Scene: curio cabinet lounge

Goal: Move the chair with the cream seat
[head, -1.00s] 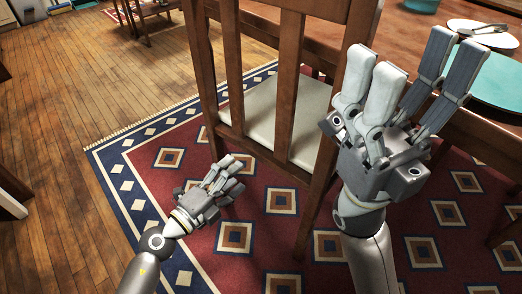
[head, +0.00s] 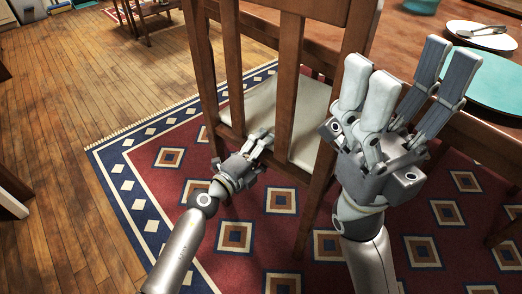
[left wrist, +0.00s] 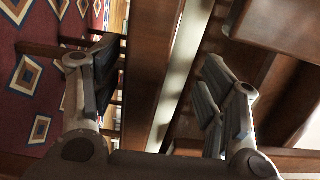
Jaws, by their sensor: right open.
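The wooden chair (head: 232,70) stands on the rug with its slatted back toward me. Its cream seat (head: 311,118) shows between the slats. My left gripper (head: 262,140) is low at the chair back, by the bottom rail. In the left wrist view a wooden slat (left wrist: 150,70) runs between its spread fingers, with a gap at the right finger. My right gripper (head: 408,85) is open and empty, fingers up, in front of the chair back's right post and the table edge. It hides part of that post.
A wooden table (head: 404,32) stands behind and right of the chair, with a white plate (head: 482,35) and a teal mat (head: 500,77) on it. The patterned rug (head: 180,185) lies below. Bare floor (head: 80,75) is open to the left.

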